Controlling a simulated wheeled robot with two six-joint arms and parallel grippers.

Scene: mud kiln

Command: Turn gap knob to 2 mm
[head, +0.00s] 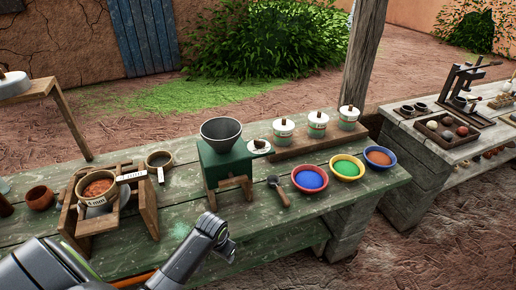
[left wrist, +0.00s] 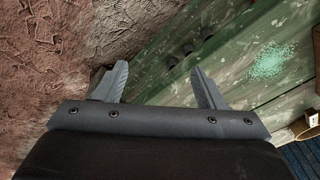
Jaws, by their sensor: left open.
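The green mill (head: 226,163) with a grey hopper (head: 221,131) stands on the bench. At its right side is a round white dial with a brown knob (head: 260,145); its markings are too small to read. My left arm reaches in from the bottom left of the head view, in front of the bench and well short of the knob. My left gripper (left wrist: 157,78) is open and empty in the left wrist view, over the bench's front edge. The mill and knob are not in that view. My right gripper is not in view.
The green bench (head: 285,230) holds a wooden stand with a sieve (head: 86,200) at left, a dark scoop (head: 279,191), blue (head: 310,180), green (head: 346,168) and orange (head: 379,157) powder bowls, and several lidded jars. Pale green powder (left wrist: 268,62) lies on the bench.

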